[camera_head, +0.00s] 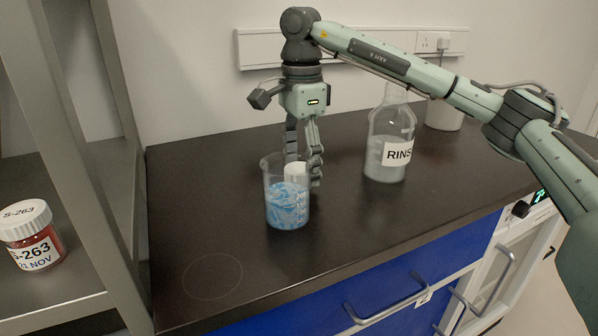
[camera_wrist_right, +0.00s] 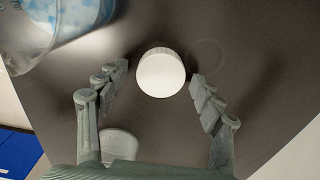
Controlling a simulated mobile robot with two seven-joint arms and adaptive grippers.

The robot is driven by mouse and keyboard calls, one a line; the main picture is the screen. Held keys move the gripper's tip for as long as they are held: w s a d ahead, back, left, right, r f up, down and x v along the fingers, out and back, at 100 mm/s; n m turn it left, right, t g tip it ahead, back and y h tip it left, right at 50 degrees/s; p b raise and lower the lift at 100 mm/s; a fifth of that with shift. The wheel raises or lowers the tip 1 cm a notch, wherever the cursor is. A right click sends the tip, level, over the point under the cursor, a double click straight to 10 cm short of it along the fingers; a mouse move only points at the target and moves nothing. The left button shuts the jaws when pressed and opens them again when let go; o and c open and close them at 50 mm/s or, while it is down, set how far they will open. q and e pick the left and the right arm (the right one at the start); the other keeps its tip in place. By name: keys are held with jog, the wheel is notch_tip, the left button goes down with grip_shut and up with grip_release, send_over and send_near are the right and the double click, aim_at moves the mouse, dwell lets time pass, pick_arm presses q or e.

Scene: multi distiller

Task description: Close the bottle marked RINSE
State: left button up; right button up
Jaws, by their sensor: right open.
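The clear bottle marked RINSE (camera_head: 385,150) stands upright on the dark counter, right of my right gripper. My arm crosses in front of its top, so its mouth is hidden. My right gripper (camera_head: 303,170) points down just behind the beaker, with its fingers open. A white round cap (camera_head: 296,169) shows by the fingertips, partly behind the beaker glass. In the right wrist view the cap (camera_wrist_right: 161,72) lies between the open fingers (camera_wrist_right: 160,83), with a gap on each side. My left gripper is out of view.
A glass beaker (camera_head: 287,205) with blue-and-white contents stands close in front of the right gripper. A white container (camera_head: 444,116) stands behind the bottle. A jar labelled S-263 (camera_head: 32,240) sits on the left shelf. The front-left counter (camera_head: 235,245) is clear.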

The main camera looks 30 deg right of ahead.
jog(key=c, duration=0.8)
jog(key=shift+r, duration=0.1)
jog(key=shift+c, duration=0.2)
jog(key=shift+r, duration=0.45)
jog(key=r, duration=0.2)
jog(key=a+r, duration=0.1)
jog(key=shift+r, duration=0.35)
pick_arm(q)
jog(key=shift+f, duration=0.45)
pick_arm(e)
jog(key=s+a+r, duration=0.1)
jog(key=a+r, duration=0.5)
jog(key=a, duration=0.4)
jog(key=shift+s+a+r, duration=0.15)
jog(key=shift+s+a, duration=0.05)
jog(key=shift+a, duration=0.1)
